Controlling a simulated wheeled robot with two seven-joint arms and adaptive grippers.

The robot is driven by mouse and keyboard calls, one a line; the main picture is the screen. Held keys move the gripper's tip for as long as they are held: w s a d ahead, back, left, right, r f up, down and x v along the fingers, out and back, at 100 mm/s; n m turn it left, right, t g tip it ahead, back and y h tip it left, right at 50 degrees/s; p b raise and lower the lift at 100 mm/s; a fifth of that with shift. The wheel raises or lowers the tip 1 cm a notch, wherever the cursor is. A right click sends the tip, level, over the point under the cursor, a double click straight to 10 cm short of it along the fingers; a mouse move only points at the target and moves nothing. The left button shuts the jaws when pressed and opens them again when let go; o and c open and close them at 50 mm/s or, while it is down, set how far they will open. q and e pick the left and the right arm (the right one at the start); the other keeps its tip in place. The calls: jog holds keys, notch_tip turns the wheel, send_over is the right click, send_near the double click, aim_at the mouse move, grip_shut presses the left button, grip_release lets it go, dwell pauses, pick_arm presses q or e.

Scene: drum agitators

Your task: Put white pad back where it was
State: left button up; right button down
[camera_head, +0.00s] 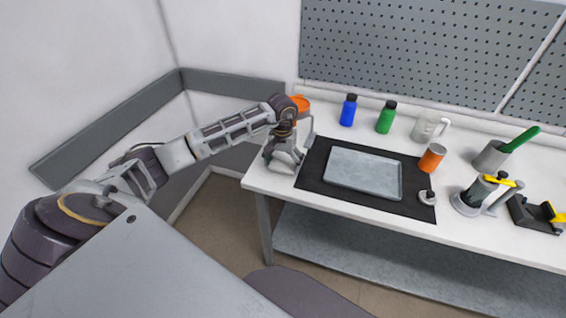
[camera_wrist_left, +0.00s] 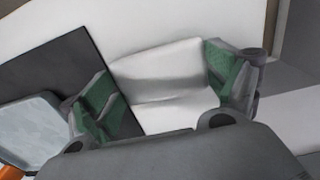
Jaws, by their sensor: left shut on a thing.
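My left gripper (camera_head: 286,158) is at the left end of the white table, beside the left edge of the black mat (camera_head: 312,163). In the left wrist view its two green-lined fingers are shut on the white pad (camera_wrist_left: 165,62), which sits between them. White table surface shows behind the pad, so its outline is partly hard to tell. In the head view the gripper hides most or all of the pad. Whether the pad touches the table is unclear. My right gripper is not in view.
A grey metal tray (camera_head: 363,173) lies on the mat. An orange jar (camera_head: 432,157), blue bottle (camera_head: 348,110), green bottle (camera_head: 386,117) and clear jug (camera_head: 428,127) stand to the right. A grey cup (camera_head: 490,158) holds a green-handled tool. A pegboard (camera_head: 410,45) backs the table.

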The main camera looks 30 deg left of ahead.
aim_at(283, 164)
pick_arm(q)
jog(key=shift+f, duration=0.1)
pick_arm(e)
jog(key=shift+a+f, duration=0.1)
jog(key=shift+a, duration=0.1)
pick_arm(q)
jog(key=o, duration=0.7)
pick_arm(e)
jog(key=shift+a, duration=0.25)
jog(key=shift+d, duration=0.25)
pick_arm(q)
jog(key=shift+r, duration=0.2)
notch_tip(283, 164, up, 12)
jog(key=shift+f+b, duration=0.1)
jog(key=shift+b, duration=0.75)
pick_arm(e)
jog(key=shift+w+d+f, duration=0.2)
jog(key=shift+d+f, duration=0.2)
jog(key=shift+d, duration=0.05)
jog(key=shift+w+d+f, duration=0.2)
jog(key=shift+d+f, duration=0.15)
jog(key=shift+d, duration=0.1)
